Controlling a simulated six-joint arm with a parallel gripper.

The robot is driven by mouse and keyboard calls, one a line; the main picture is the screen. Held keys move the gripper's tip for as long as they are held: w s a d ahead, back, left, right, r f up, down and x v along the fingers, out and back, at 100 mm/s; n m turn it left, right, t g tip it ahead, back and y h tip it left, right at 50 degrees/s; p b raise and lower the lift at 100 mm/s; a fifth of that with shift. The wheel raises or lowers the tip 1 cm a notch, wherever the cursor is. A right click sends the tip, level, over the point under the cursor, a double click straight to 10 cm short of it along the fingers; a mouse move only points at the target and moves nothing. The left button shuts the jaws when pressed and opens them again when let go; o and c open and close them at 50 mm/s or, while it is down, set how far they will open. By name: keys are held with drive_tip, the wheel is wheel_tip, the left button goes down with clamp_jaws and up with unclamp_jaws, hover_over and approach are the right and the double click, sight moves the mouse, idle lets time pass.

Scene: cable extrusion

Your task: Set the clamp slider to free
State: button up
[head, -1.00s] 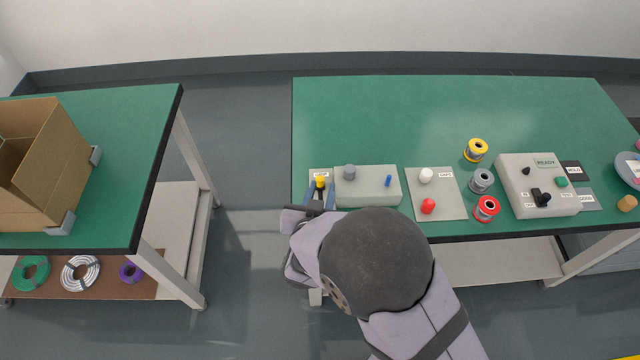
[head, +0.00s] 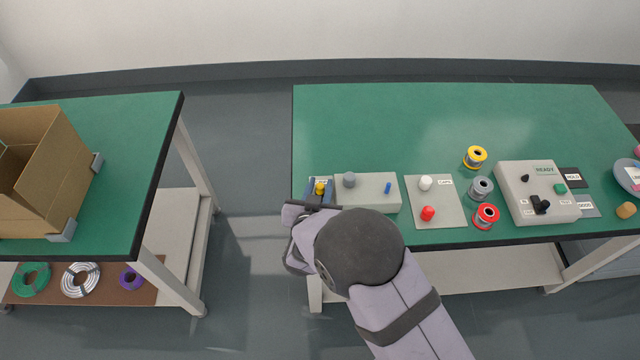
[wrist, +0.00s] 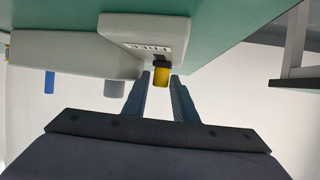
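A yellow knob (head: 320,188) on a small labelled plate at the table's front left corner seems to be the clamp slider. In the wrist view the yellow knob (wrist: 162,75) sits on a dark base on the pale plate (wrist: 150,30). My gripper (head: 319,194) is at the knob, its blue fingers on either side. In the wrist view my gripper (wrist: 161,78) is open, with the knob between the fingertips. I cannot tell whether the fingers touch it. The slider's set position is not readable.
A pale box (head: 367,192) with a grey knob and a blue peg stands just right of the plate. Further right are a plate with white and red caps (head: 440,200), several spools (head: 481,188) and a READY box (head: 520,190). The table's back is clear.

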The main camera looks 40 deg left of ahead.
sight(323, 193)
drive_tip(key=shift+w+a+f, duration=0.1)
drive_tip(key=shift+w+a, duration=0.05)
drive_tip(key=shift+w, duration=0.05)
clamp_jaws()
drive_tip(key=s+d, duration=0.3)
drive_tip(key=shift+p, duration=0.35)
drive_tip(key=shift+f, duration=0.1)
drive_tip(key=shift+c, duration=0.6)
unclamp_jaws()
drive_tip(key=shift+o, duration=0.6)
drive_tip(key=shift+s+d, duration=0.15)
